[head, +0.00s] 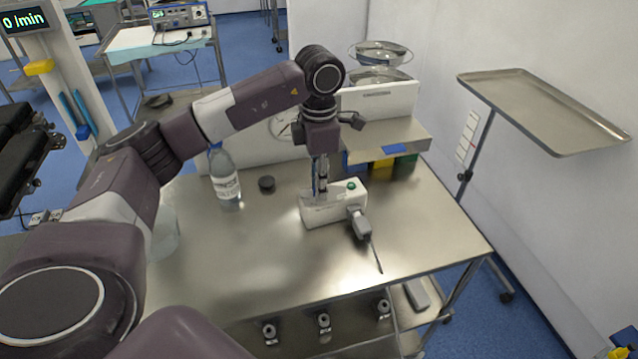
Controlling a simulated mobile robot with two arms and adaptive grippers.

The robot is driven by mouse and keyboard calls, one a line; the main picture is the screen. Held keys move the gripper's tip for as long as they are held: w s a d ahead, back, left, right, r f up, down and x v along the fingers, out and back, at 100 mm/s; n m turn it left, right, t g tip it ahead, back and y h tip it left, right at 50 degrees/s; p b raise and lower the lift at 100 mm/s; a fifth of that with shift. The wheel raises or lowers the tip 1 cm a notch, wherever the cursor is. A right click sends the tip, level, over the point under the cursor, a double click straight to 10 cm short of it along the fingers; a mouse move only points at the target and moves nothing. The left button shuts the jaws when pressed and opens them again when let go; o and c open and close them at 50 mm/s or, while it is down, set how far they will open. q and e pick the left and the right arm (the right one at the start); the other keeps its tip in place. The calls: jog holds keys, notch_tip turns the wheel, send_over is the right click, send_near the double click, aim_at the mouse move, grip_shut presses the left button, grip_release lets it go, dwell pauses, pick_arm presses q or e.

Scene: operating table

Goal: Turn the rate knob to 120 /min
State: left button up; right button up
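A display at the upper left (22,19) reads "0 /min". A small white box (332,207) with a green button (351,185) sits on the steel table. My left gripper (320,190) points straight down at the left part of the box's top, its fingertips at or just above it. The fingers look close together, but I cannot tell whether they are shut on anything. No rate knob can be made out; the gripper covers that part of the box. My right gripper is not in view.
A grey handheld tool (361,224) with a thin shaft lies against the box's front right. A clear bottle (225,178) and a small dark round object (267,183) stand left of it. The steel table (420,235) is bare on the right. A tray stand (545,110) stands beyond.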

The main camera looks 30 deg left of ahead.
pick_arm(q)
jog(key=o, duration=0.4)
notch_tip(320, 180, up, 12)
dwell(0.5)
dwell(0.6)
